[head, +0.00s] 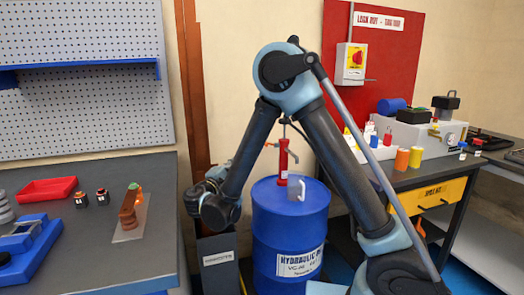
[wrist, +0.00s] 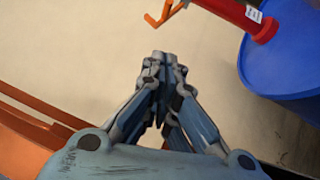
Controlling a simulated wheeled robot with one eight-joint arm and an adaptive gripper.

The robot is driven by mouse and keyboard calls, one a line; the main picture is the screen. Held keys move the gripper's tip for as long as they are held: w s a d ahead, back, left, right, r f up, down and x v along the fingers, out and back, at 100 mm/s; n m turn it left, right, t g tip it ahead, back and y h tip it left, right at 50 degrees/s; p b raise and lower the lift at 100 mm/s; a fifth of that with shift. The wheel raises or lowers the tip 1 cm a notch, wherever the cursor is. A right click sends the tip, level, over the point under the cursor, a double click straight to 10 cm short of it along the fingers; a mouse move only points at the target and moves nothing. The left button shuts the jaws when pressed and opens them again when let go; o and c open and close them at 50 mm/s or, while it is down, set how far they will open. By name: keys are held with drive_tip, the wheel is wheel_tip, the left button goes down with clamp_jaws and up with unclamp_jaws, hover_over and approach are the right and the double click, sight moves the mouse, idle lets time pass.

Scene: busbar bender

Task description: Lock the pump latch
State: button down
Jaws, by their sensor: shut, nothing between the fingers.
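The red pump (head: 283,160) stands upright on top of the blue drum (head: 290,230) in the head view. An orange hooked piece sticks out at its left; I cannot tell if it is the latch. A small grey block with a light handle (head: 296,188) is on the drum's front top. In the wrist view, part of the red pump (wrist: 240,14) and the orange piece (wrist: 165,12) show at the top edge, apart from my fingers. My gripper (wrist: 163,56) is shut and empty. In the head view my wrist is left of the drum; the fingertips are not clear.
A workbench (head: 70,250) with a red tray (head: 47,190) is at left. A brown post (head: 192,90) and a dark bin (head: 218,262) stand between it and the drum. A second bench with a yellow drawer (head: 440,193) and a red lockout board (head: 400,60) are at right.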

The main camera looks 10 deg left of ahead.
idle(0.3)
drive_tip(key=d+x, duration=0.2)
drive_tip(key=x, duration=1.1)
drive_tip(key=shift+s+d+r, duration=0.25)
drive_tip(key=shift+s+d, duration=0.1)
drive_tip(key=shift+s, duration=0.05)
drive_tip(key=shift+d+r+m, duration=0.1)
drive_tip(key=shift+r+m, duration=0.2)
drive_tip(key=shift+r, duration=0.1)
